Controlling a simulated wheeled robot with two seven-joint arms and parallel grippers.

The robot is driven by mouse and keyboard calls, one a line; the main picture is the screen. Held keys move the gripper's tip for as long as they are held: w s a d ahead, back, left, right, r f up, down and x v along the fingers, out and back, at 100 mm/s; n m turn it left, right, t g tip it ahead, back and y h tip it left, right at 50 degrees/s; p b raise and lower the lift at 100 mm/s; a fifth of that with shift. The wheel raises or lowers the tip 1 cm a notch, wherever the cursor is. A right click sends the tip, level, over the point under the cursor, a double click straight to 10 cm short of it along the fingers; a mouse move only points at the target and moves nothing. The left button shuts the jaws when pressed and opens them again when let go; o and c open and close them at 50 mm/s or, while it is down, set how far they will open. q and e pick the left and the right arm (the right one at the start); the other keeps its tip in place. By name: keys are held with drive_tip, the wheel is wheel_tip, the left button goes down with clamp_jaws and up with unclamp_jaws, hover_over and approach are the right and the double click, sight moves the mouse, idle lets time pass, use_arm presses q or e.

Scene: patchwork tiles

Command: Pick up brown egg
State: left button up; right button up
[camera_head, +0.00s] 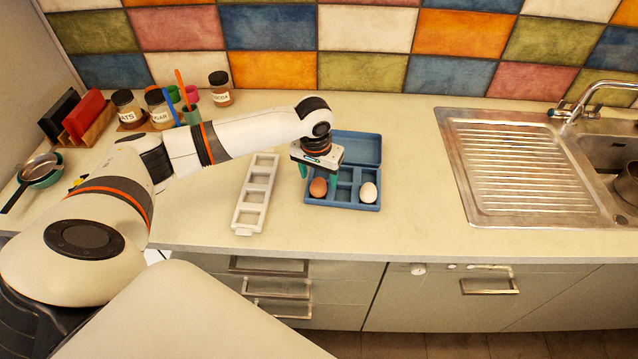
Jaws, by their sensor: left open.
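The brown egg (318,187) sits in the front left compartment of the open blue egg box (345,205) on the counter. A white egg (368,192) sits in the front right compartment of the same box. My left gripper (318,180) points down over the left side of the box, at the brown egg. Its teal fingers are apart, one to each side of the egg in this view. Whether they touch it I cannot tell. My right gripper is not in view.
A white tray with empty compartments (255,195) lies left of the box. Jars (219,89), cups and books (83,116) stand at the back left. A steel sink with drainer (525,160) is at the right. The counter between box and sink is clear.

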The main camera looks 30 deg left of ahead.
use_arm(q)
wheel_tip(320, 180, down, 2)
drive_tip(key=shift+f, duration=0.2)
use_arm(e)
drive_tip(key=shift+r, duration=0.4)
use_arm(q)
drive_tip(key=c, duration=0.7)
drive_tip(key=shift+c, duration=0.3)
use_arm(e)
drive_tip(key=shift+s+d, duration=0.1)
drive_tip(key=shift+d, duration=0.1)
